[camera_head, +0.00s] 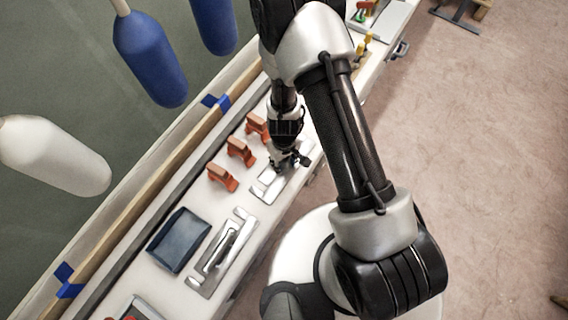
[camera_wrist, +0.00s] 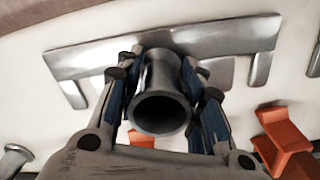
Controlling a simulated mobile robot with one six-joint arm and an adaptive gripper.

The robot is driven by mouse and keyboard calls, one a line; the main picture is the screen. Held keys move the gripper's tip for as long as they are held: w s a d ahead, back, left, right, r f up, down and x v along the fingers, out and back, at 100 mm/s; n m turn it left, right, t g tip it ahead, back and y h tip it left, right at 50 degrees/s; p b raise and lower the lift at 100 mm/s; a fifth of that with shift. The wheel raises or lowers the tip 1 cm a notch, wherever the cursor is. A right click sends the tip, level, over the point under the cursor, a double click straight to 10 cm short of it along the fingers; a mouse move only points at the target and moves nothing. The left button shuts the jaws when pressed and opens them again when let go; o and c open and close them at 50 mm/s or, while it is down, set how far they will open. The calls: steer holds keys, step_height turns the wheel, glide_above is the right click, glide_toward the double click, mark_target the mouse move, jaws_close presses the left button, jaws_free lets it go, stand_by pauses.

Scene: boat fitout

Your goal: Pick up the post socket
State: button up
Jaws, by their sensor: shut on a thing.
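My gripper (camera_wrist: 160,95) is shut on the post socket (camera_wrist: 160,112), a grey metal tube with a flared, open round end that faces the wrist camera. The two blue-padded fingers stand on either side of the tube. Behind the socket in the wrist view lies a flat silver metal plate (camera_wrist: 225,42) on the white surface; I cannot tell whether the socket touches it. In the head view my gripper (camera_head: 286,162) points down over the bench, beside the silver metal pieces (camera_head: 268,187), and the socket is too small to make out there.
Several orange clamp-like pieces (camera_head: 222,177) stand in a row left of my gripper; one (camera_wrist: 283,140) shows at the right of the wrist view. A blue tray (camera_head: 179,240) and a silver fitting (camera_head: 222,254) lie nearer on the white bench. Blue and white fenders (camera_head: 52,154) hang beyond the wooden rail.

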jaws_close()
steer(key=shift+r, duration=0.1)
stand_by(0.3)
